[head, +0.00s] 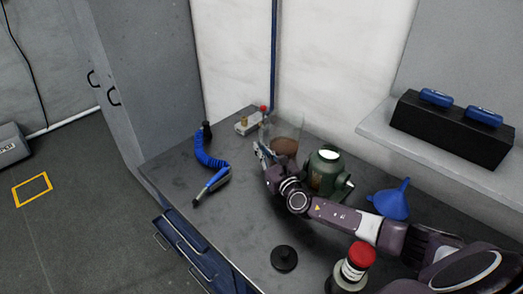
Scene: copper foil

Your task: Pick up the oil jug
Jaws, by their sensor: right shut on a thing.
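The oil jug (286,146) looks like a clear container with brown contents. It stands near the back of the grey workbench, close to the wall, and its lower part is partly hidden by my right arm. My right gripper (262,152) is at the left side of the jug, shut on it. The fingertips are small in the picture, so the exact grip point is hard to see. My left gripper is out of the picture.
A green bottle jack (327,172) stands just right of the jug. A blue funnel (391,202), a red-capped bottle (354,266) and a black disc (284,258) are nearer.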

